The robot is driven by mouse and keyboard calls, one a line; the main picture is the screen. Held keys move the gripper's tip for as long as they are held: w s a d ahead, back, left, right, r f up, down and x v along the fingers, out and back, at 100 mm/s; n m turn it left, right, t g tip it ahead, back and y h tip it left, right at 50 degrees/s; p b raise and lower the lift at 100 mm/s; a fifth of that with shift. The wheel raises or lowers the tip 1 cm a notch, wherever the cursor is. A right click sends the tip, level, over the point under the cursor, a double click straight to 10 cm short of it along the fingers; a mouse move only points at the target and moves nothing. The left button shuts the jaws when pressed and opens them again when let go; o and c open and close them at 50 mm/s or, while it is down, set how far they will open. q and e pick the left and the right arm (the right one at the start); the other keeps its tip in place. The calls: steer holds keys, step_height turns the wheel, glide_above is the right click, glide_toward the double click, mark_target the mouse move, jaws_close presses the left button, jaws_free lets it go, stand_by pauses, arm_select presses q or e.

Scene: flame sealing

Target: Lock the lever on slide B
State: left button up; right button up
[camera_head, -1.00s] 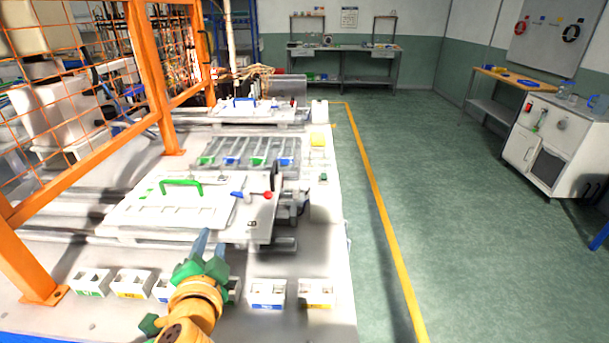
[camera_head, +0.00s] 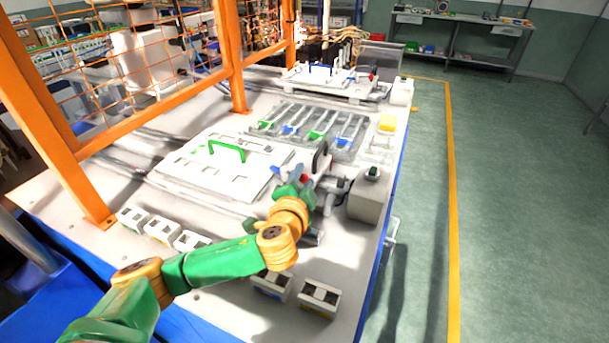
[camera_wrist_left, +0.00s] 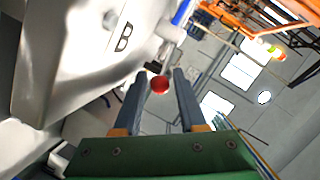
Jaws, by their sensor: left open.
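Slide B is a white plate (camera_head: 190,168) with a green handle (camera_head: 226,150) on the workbench. The letter B (camera_wrist_left: 122,37) shows on its white face in the left wrist view. Its lever ends in a red ball knob (camera_head: 304,178), partly hidden by my gripper in the head view. The knob (camera_wrist_left: 160,84) sits between the fingertips in the wrist view, with a gap on both sides. The lever's blue part (camera_wrist_left: 182,12) shows above it. My left gripper (camera_head: 298,177) is open around the knob. My right gripper is not in view.
Another white slide with a blue handle (camera_head: 320,69) stands farther back. Between them lies a rack (camera_head: 313,130) with blue and green-marked tools. Small white boxes (camera_head: 319,297) line the front. An orange mesh fence (camera_head: 240,60) borders the left; open floor lies right.

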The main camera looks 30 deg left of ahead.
arm_select(q)
steer(key=shift+w+d+f, duration=0.1)
steer(key=shift+w, duration=0.1)
steer(key=shift+s, duration=0.15)
steer(key=shift+c, duration=1.1)
jaws_close()
steer(key=shift+w+n+g+y, duration=0.4)
steer(key=shift+w+n+y, duration=0.15)
steer(key=shift+n+y, duration=0.55)
steer(key=shift+w+n+g+y+b, duration=0.35)
steer(key=shift+n+g+y+b, duration=0.2)
steer(key=shift+y, duration=0.35)
steer(key=shift+n+y, duration=0.25)
steer(key=shift+y, duration=0.05)
steer(key=shift+r, duration=0.2)
steer(key=shift+o, duration=0.7)
jaws_free()
steer(key=shift+o, duration=0.4)
steer(key=shift+w+f, duration=0.1)
steer(key=shift+w, duration=0.05)
